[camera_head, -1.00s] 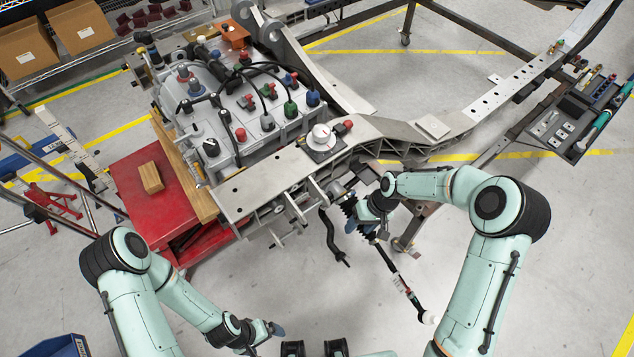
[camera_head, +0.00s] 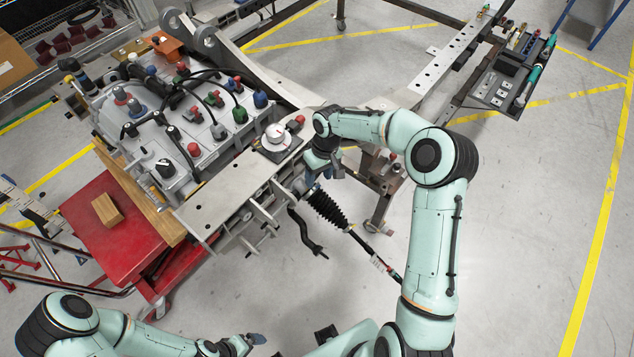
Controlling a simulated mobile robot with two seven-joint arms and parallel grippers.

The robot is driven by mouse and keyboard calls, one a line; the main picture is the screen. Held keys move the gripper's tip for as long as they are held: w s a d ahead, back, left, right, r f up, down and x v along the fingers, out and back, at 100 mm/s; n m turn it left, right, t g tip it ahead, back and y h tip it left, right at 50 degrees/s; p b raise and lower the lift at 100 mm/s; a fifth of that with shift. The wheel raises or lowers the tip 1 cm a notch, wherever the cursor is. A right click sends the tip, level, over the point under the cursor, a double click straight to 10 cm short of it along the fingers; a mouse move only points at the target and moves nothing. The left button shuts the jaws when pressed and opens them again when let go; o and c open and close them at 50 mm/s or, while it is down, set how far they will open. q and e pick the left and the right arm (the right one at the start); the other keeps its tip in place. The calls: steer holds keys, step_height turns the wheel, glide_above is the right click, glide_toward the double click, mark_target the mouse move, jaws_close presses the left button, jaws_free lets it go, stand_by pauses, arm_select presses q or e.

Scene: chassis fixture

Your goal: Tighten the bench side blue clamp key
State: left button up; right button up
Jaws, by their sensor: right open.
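I cannot tell which one is the bench side clamp key. My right gripper (camera_head: 324,172) is open, pointing down at the near edge of the chassis plate (camera_head: 222,193), right of the white dial (camera_head: 275,136). Its wrist hides part of the plate and what lies between its fingers. My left gripper (camera_head: 248,341) is low in the view, away from the fixture; its jaw opening is unclear.
A red cart (camera_head: 118,235) with a wooden block (camera_head: 107,210) stands at the left. A black ribbed boot and rod (camera_head: 328,210) hang below the plate, near my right gripper. A tool tray (camera_head: 506,75) is at the upper right. The floor at right is clear.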

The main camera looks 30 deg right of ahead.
steer(key=shift+a+f, duration=0.15)
steer(key=shift+f, duration=0.7)
steer(key=shift+a+f, duration=0.1)
steer(key=shift+f, duration=0.75)
